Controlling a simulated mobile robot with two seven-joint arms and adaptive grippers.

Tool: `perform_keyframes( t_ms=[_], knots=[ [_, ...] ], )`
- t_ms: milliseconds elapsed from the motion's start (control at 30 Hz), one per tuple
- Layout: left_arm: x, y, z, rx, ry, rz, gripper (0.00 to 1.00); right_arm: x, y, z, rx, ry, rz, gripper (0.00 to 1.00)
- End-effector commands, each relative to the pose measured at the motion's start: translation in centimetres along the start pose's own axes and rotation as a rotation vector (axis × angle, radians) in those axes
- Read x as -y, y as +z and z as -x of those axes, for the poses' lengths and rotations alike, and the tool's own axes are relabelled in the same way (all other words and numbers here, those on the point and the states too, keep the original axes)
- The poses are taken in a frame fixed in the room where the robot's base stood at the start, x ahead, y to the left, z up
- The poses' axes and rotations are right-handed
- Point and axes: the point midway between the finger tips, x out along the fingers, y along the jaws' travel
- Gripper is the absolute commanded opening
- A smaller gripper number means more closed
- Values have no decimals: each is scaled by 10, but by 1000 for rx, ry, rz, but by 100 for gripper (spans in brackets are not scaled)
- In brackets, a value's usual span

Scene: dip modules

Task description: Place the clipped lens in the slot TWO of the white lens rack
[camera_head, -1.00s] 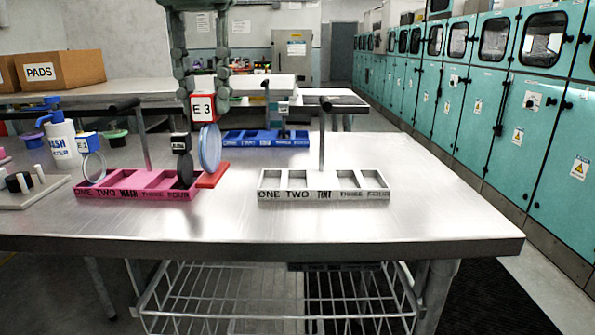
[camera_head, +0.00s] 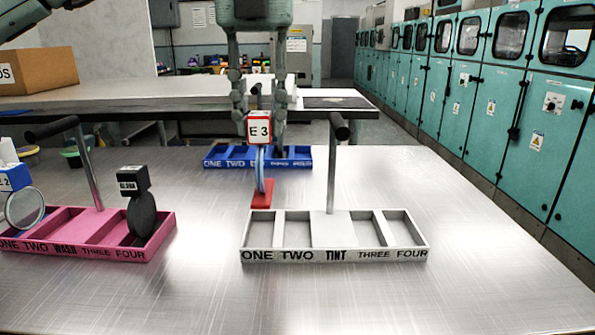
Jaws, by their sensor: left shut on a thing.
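My left gripper (camera_head: 259,120) is shut on the clip of the clipped lens (camera_head: 259,129), a white tag with a red border marked E 3. The round bluish lens (camera_head: 260,172) hangs below it, almost edge-on. It is behind and above the left part of the white lens rack (camera_head: 335,255), apart from it. The rack is marked ONE, TWO, TINT, THREE, FOUR from left to right. Slot TWO (camera_head: 297,233) looks empty, as do ONE, THREE and FOUR. A red piece (camera_head: 262,194) shows below the lens; I cannot tell whether they touch. My right gripper is not in view.
A pink rack (camera_head: 120,253) at left holds a dark lens (camera_head: 141,215) with a black clip. A clear lens (camera_head: 24,208) with a blue clip is at the far left. A blue rack (camera_head: 215,163) lies behind. The white rack has an upright handle post (camera_head: 331,165). Table at right is clear.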

Motion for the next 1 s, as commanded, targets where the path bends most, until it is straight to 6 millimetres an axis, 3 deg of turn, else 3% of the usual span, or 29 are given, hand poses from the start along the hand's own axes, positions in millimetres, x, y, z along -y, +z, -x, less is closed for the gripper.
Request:
perform_keyframes(
  t_ms=[100, 300, 700, 1000],
  knots=[
    [26, -3, -16, -4, -1, -6, 0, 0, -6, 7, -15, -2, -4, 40],
    [47, -5, -28, 0, -1, 0, 0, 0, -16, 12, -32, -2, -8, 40],
    [48, -5, -68, -1, 0, 1, 0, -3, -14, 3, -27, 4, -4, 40],
    [48, -5, -70, 0, -1, 1, 0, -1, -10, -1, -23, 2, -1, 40]
  ],
)
